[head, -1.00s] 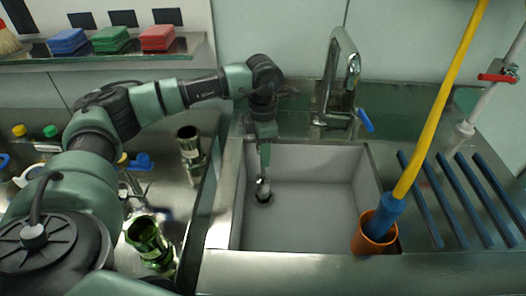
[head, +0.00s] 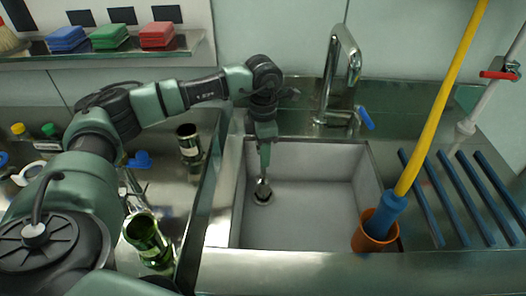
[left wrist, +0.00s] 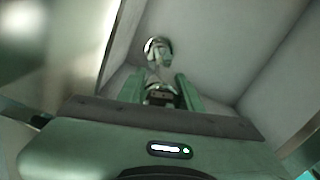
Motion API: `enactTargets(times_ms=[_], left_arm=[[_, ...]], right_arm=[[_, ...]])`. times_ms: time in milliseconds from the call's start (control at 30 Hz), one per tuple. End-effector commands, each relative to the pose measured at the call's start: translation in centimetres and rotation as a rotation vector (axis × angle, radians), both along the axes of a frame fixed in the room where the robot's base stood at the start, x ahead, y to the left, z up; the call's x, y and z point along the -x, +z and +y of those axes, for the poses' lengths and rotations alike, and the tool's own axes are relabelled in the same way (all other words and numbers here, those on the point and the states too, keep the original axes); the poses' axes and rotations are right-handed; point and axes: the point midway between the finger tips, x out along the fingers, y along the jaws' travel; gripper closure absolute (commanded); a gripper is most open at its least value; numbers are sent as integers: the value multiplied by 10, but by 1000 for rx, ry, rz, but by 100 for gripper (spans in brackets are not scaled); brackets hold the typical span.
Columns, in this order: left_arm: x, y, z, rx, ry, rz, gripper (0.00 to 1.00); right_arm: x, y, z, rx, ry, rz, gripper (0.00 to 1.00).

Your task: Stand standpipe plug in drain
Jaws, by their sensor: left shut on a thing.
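My left gripper (head: 264,172) points down into the grey sink basin (head: 315,205) and is shut on the standpipe plug (head: 262,188), a short metallic piece of which little shows below the fingers. The dark round drain (head: 263,198) is in the basin floor at the left, directly under the plug. In the left wrist view the plug (left wrist: 157,76) sits between the green fingers (left wrist: 160,92), and the shiny drain ring (left wrist: 158,47) lies just past its end. I cannot tell whether the plug touches the drain. My right gripper is not in view.
A tap (head: 338,75) with a blue lever stands behind the basin. An orange cup (head: 375,236) with a blue-and-yellow handle stands at the front right corner. Blue bars (head: 455,195) lie on the right. Green cylinders (head: 150,240) stand left of the sink.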

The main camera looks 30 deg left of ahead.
Motion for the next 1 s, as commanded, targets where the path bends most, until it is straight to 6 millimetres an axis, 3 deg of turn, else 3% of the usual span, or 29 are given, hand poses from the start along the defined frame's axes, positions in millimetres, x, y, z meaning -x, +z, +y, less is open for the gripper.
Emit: enactTargets(times_ms=[400, 433, 500, 533, 833, 1000], left_arm=[[-1, 0, 0, 1, 0, -2, 100], [-1, 0, 0, 1, 0, -2, 62], [-1, 0, 0, 1, 0, -2, 43], [-1, 0, 0, 1, 0, -2, 40], [0, -2, 0, -1, 0, 1, 40], [-1, 15, 0, 1, 0, -4, 40]], right_arm=[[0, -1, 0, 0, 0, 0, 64], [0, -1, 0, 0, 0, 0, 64], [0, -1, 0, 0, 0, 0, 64], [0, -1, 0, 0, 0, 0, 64], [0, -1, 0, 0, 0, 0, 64], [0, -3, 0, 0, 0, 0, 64]])
